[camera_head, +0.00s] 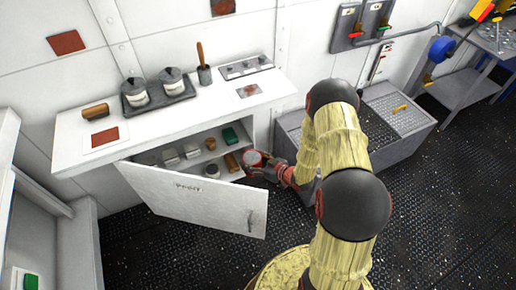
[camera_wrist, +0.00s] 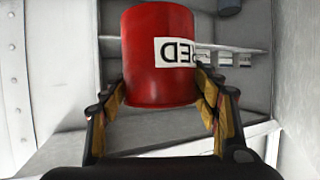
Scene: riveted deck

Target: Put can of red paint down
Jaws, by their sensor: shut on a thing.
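The can of red paint (camera_wrist: 160,60) has a white label reading RED, which looks upside down in the wrist view. My gripper (camera_wrist: 165,95) is shut on it, with a finger on each side. In the head view the can (camera_head: 253,158) shows small, with a pale top, at the right end of the open cabinet. My gripper (camera_head: 262,170) reaches it from the right. The cabinet shelves (camera_head: 205,158) hold several small items. I cannot tell whether the can touches a shelf.
The cabinet's white door (camera_head: 195,200) stands open in front of the shelves. A green box (camera_head: 230,135) and a brown item (camera_head: 232,162) sit inside near the can. Canisters (camera_head: 172,82) stand on the counter (camera_head: 215,100). A grey chest (camera_head: 395,125) stands at the right.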

